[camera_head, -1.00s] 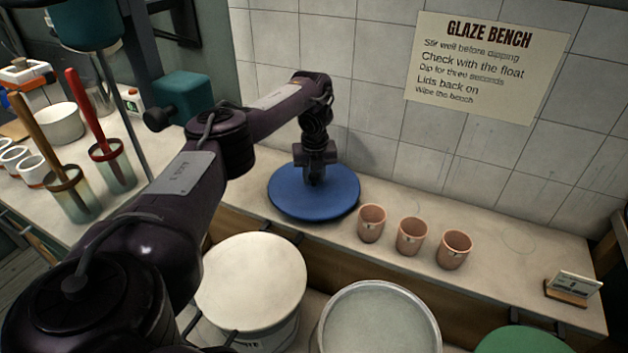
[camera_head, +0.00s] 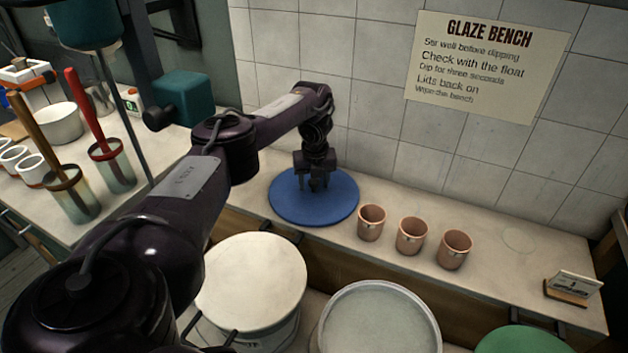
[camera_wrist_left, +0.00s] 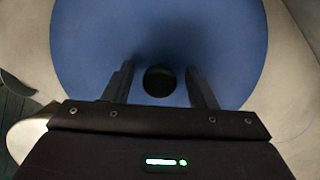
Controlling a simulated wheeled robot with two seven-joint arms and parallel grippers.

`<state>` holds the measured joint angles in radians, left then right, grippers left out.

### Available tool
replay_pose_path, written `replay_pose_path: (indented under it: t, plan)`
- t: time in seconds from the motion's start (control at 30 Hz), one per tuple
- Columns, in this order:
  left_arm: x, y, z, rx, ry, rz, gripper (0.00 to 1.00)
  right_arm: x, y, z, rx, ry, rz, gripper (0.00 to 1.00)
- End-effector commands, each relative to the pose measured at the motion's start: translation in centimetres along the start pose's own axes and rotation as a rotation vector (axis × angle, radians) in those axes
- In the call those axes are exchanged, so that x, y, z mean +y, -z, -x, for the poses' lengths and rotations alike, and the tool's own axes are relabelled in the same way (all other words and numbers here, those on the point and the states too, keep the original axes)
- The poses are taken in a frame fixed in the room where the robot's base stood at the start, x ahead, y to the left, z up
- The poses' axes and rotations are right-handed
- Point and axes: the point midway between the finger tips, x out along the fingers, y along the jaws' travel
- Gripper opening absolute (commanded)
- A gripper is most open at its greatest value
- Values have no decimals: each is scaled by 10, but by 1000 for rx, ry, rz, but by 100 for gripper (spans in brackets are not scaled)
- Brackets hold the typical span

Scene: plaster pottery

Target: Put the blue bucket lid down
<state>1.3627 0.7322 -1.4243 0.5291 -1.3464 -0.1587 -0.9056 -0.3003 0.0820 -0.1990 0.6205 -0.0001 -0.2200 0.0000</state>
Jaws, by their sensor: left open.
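The blue bucket lid (camera_head: 335,205) lies flat on the bench, left of the cups. In the left wrist view the blue lid (camera_wrist_left: 100,40) fills most of the picture, with a dark round knob (camera_wrist_left: 159,81) at its middle. My left gripper (camera_head: 318,186) is over the lid in the head view. In the left wrist view its two fingers (camera_wrist_left: 160,88) stand apart on either side of the knob, with gaps between. The gripper is open and holds nothing. My right gripper is not in view.
Three pink cups (camera_head: 411,236) stand right of the lid. Below the bench are a white-lidded bucket (camera_head: 252,280), an open bucket (camera_head: 380,325) and a green lid (camera_head: 522,342). A small card stand (camera_head: 570,288) sits at the bench's right end.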

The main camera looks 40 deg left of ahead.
Motion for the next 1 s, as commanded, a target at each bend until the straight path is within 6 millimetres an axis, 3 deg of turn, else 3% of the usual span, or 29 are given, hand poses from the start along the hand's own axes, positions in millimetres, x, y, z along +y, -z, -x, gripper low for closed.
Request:
replay_pose_path:
  t: [0.17,0.37,0.43,0.6,0.8,1.0]
  plan:
    - [-1,-1,20,-1,4,0,52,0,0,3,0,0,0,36]
    - [0,-2,66,-3,3,-1,52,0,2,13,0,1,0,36]
    - [0,-3,86,-4,1,-1,52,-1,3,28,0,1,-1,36]
    - [0,-2,111,-3,1,-2,52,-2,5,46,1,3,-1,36]
    - [0,-1,123,-1,0,0,52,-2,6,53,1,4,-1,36]
    - [0,0,123,0,0,1,52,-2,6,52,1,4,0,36]
